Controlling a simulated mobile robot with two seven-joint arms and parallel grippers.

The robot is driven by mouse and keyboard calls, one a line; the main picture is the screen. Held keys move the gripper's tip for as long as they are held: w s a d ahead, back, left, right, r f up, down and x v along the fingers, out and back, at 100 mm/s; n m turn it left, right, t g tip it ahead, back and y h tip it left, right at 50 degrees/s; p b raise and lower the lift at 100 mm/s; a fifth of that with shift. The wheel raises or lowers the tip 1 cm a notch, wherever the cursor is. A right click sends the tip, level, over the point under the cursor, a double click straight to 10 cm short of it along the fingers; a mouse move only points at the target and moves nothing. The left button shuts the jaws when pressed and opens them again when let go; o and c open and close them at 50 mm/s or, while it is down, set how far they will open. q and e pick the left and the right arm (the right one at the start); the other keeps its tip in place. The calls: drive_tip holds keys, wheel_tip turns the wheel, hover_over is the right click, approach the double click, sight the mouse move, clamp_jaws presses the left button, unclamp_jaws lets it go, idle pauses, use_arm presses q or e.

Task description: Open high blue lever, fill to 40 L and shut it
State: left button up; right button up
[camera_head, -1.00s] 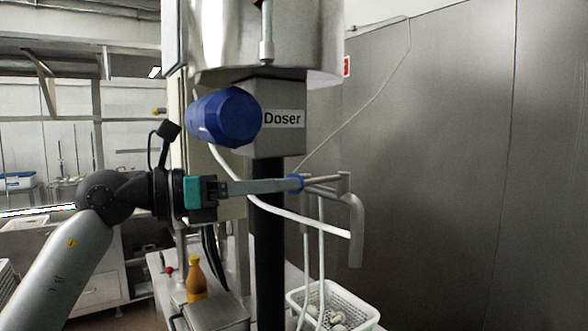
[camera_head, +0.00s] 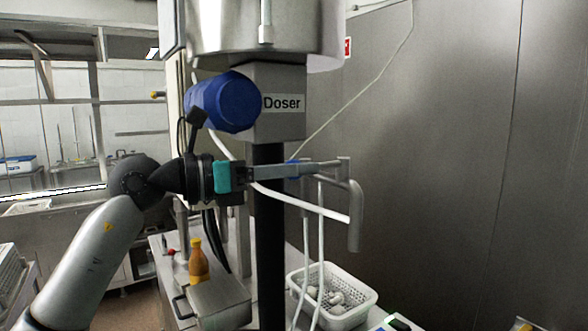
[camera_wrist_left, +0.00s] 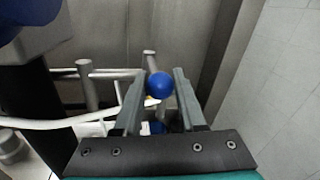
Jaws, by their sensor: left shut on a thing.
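The high blue lever's round knob (camera_wrist_left: 159,85) sits between the fingers of my left gripper (camera_wrist_left: 160,74) in the wrist view. In the head view the left gripper (camera_head: 296,170) reaches in from the left, shut on this knob beside the metal pipework (camera_head: 340,168). Only a sliver of blue shows there behind the fingers. The grey box labelled Doser (camera_head: 283,103) is above, with a large blue cylinder (camera_head: 225,102) at its left. A bent metal spout (camera_head: 355,215) hangs to the right of the fingertips. No litre reading is legible. My right gripper is not in view.
A steel vessel (camera_head: 265,35) stands above the box. White hoses (camera_head: 305,260) hang towards a white perforated basket (camera_head: 345,312) holding pale items. An orange bottle (camera_head: 198,262) stands behind a steel box (camera_head: 218,302). The right side by the grey wall (camera_head: 440,170) is open.

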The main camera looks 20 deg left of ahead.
use_arm(q)
clamp_jaws()
idle(0.8)
